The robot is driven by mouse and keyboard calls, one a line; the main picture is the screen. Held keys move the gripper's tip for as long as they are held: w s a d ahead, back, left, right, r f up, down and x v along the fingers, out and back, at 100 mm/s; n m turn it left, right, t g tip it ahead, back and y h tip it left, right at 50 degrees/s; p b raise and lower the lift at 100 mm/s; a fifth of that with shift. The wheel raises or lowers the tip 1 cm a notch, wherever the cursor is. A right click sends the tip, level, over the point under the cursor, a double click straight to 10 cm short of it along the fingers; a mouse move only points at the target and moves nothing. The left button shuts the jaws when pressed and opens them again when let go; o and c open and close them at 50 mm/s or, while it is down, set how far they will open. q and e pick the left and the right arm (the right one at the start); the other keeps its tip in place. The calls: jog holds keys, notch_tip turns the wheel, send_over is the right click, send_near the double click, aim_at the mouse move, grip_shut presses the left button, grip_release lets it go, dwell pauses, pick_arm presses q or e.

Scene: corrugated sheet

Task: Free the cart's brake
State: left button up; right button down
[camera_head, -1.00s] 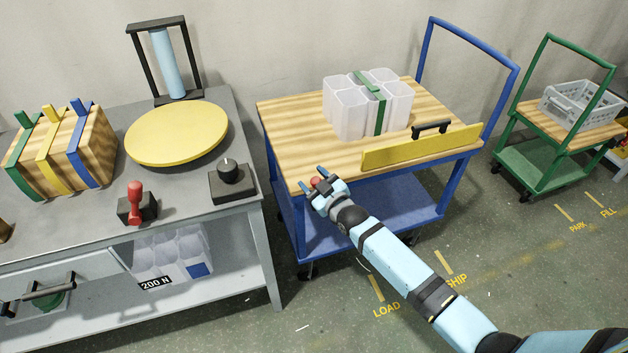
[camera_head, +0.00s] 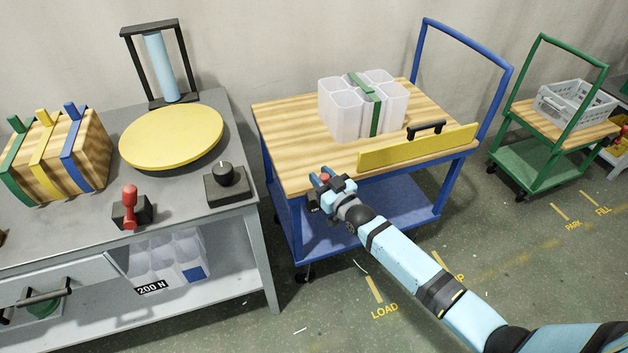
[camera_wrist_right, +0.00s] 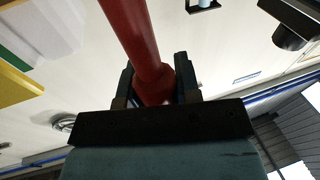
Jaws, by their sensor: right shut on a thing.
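The cart (camera_head: 278,185) is blue-framed with a wooden top and stands in the middle of the head view. My right gripper (camera_head: 322,182) is at the cart's front edge, near its left corner. It is shut on the red brake lever (camera_wrist_right: 135,40), whose red end (camera_head: 325,177) shows only slightly in the head view. In the right wrist view the red lever runs up between the two dark fingers (camera_wrist_right: 160,88). The lever's base is hidden by the gripper. My left gripper is not in view.
A bundle of clear bins (camera_head: 345,112) with a green strap and a yellow board (camera_head: 415,148) with a black handle are on the cart. A grey workbench (camera_head: 75,225) stands to the left. A green cart (camera_head: 530,165) stands at the right. The marked floor between is clear.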

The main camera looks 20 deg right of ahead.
jog(key=d+m, duration=0.2)
jog(key=shift+d+f+m+t+b, duration=0.15)
jog(key=shift+m+t+b, duration=0.15)
jog(key=shift+m+b, duration=0.1)
pick_arm(q)
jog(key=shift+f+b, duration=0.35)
jog(key=shift+b, duration=0.2)
pick_arm(e)
jog(key=shift+d+f+m+t+h, duration=0.2)
jog(key=shift+d+m+t+h, duration=0.2)
jog(key=shift+d+m, duration=1)
jog(key=shift+a, duration=0.25)
jog(key=c, duration=0.8)
grip_release()
pick_arm(q)
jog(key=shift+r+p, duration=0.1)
jog(key=shift+p, duration=0.5)
pick_arm(e)
jog(key=v, duration=1.3)
jog(key=shift+s+d+f, duration=0.1)
jog(key=shift+s, duration=0.25)
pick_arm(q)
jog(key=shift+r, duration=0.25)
